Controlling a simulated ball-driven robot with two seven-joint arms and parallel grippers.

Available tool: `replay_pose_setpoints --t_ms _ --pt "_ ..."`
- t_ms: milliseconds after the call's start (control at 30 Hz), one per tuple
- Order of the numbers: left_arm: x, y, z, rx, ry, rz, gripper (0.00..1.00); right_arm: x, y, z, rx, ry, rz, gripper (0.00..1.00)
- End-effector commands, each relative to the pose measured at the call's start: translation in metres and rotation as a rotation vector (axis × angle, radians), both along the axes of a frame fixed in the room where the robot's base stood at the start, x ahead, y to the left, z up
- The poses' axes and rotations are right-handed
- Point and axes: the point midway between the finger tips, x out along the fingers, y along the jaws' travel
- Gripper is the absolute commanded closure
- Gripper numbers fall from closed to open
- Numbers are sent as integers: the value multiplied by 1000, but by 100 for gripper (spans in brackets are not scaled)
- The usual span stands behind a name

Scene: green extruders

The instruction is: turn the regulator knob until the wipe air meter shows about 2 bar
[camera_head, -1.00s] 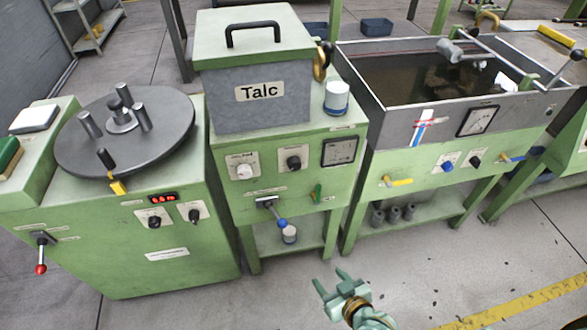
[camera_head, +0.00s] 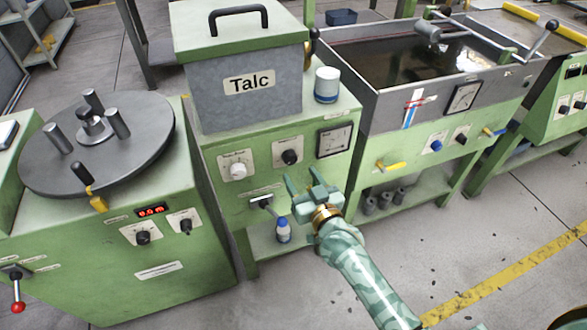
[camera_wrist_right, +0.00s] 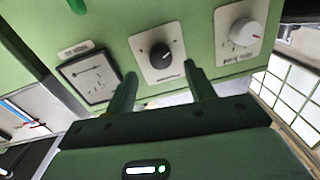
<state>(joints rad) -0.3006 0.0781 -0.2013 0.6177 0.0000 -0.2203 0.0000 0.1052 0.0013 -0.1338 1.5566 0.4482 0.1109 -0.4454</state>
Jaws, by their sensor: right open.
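A black knob (camera_head: 290,157) with a white pointer line sits on a white plate on the green front panel under the Talc bin. In the right wrist view the black knob (camera_wrist_right: 160,57) lies between the two fingers. A square meter (camera_head: 334,140) is on the panel beside it; this meter also shows in the right wrist view (camera_wrist_right: 92,80). Its label and reading are too small to tell. My right gripper (camera_head: 303,180) is open and empty, in front of and just below the black knob; its fingertips (camera_wrist_right: 160,72) appear apart from it. My left gripper is not in view.
A white knob (camera_head: 238,170) is on the panel's other side. A lever with a blue end (camera_head: 281,220) is below. A turntable machine (camera_head: 150,110) stands left. A water tank (camera_head: 400,75) with another meter (camera_head: 463,97) and a yellow-handled valve (camera_head: 391,167) stands right.

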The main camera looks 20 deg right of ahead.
Motion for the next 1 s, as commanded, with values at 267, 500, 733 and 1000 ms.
replay_pose_setpoints --t_ms 267,500,733,1000 --pt "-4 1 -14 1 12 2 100 41 4 -2 1 1 0 46" --pt "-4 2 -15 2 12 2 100 47 4 0 1 1 0 46" --pt "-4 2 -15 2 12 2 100 46 4 0 1 1 0 76" --pt "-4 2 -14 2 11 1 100 46 4 0 6 2 0 90"
